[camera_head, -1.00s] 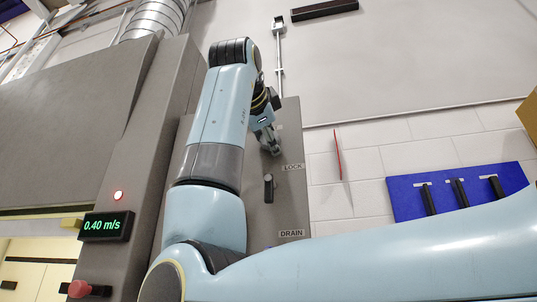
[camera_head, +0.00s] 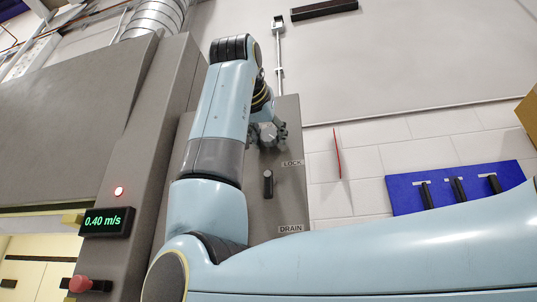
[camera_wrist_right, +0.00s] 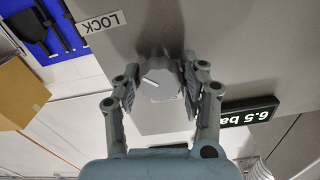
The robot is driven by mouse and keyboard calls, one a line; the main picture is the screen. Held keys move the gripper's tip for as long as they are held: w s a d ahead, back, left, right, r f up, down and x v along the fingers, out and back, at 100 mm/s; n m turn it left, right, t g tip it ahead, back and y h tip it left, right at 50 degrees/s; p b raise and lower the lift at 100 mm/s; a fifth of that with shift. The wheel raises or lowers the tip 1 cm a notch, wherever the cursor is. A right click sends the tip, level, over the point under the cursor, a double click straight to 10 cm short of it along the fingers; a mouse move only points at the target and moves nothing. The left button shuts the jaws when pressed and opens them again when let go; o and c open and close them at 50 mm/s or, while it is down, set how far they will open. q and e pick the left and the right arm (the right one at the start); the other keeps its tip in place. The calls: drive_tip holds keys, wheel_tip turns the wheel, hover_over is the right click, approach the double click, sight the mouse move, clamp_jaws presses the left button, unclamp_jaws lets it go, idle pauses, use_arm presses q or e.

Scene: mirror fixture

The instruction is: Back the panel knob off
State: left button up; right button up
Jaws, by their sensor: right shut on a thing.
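The panel knob (camera_head: 268,136) is a round grey knob on the grey panel (camera_head: 292,205), above the LOCK label (camera_head: 291,163). My right gripper (camera_head: 266,134) is at the knob, with a finger on each side of it. In the right wrist view the knob (camera_wrist_right: 155,87) sits between the two fingers of my right gripper (camera_wrist_right: 159,92), which is shut on it. A pale mark shows on the knob's face. My left gripper is not in view.
A black-handled switch (camera_head: 268,184) stands below the knob, above the DRAIN label (camera_head: 291,229). A display reading 0.40 m/s (camera_head: 106,221) and a red button (camera_head: 80,284) are at left. A blue tool board (camera_head: 408,190) hangs at right. A 6.5 display (camera_wrist_right: 249,111) shows in the wrist view.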

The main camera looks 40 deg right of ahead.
drive_tip(key=n+b, duration=0.1)
drive_tip(key=n, duration=0.5)
drive_tip(key=shift+f, duration=0.1)
drive_tip(key=n+b, duration=0.1)
drive_tip(key=n, duration=0.5)
drive_tip(key=n+b, duration=0.2)
drive_tip(key=n, duration=0.4)
drive_tip(key=shift+d, duration=0.1)
drive_tip(key=n+b, duration=0.1)
drive_tip(key=n, duration=0.4)
drive_tip(key=shift+b, duration=0.35)
drive_tip(key=shift+n, duration=0.4)
drive_tip(key=o, duration=1.2)
drive_tip(key=shift+r, duration=0.2)
drive_tip(key=shift+s, duration=0.1)
